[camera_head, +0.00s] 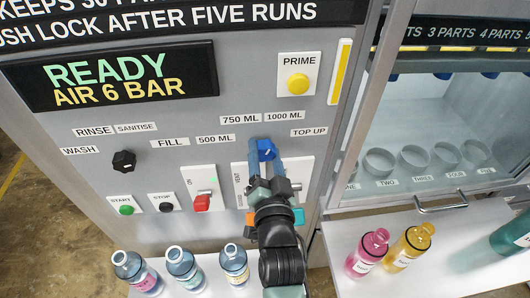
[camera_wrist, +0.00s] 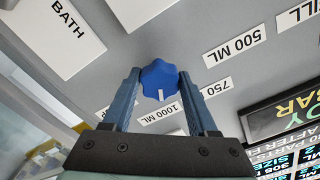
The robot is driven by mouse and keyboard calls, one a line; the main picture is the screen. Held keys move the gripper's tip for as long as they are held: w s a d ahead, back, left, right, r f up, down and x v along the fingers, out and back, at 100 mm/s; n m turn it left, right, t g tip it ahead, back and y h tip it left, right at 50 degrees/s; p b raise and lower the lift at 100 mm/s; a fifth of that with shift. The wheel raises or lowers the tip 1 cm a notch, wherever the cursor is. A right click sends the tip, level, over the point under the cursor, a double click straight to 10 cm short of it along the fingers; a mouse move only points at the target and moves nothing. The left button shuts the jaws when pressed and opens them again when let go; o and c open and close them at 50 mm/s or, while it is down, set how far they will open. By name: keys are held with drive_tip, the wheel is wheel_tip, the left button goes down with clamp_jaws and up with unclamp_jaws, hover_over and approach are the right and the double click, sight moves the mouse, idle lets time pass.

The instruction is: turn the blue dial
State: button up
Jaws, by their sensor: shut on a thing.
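The blue dial (camera_head: 266,150) sits on the grey machine front, below the 750 ML and 1000 ML labels. It also shows in the wrist view (camera_wrist: 159,76), with a white mark on its edge pointing toward the 1000 ML label (camera_wrist: 160,117). My gripper (camera_head: 265,160) reaches up to the dial from below. In the wrist view my gripper (camera_wrist: 159,86) has one finger on each side of the dial and is shut on it. The fingers hide part of the dial's sides.
A black knob (camera_head: 123,161), green start button (camera_head: 126,209), red switch (camera_head: 202,202) and yellow PRIME button (camera_head: 298,84) share the panel. Several bottles (camera_head: 186,268) stand below it. A pink bottle (camera_head: 369,252) and yellow bottle (camera_head: 408,246) stand at right.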

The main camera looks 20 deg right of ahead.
drive_tip(key=o, duration=1.4)
drive_tip(key=shift+s, duration=0.1)
drive_tip(key=shift+b+v, duration=1.4)
drive_tip(key=shift+v, duration=4.95)
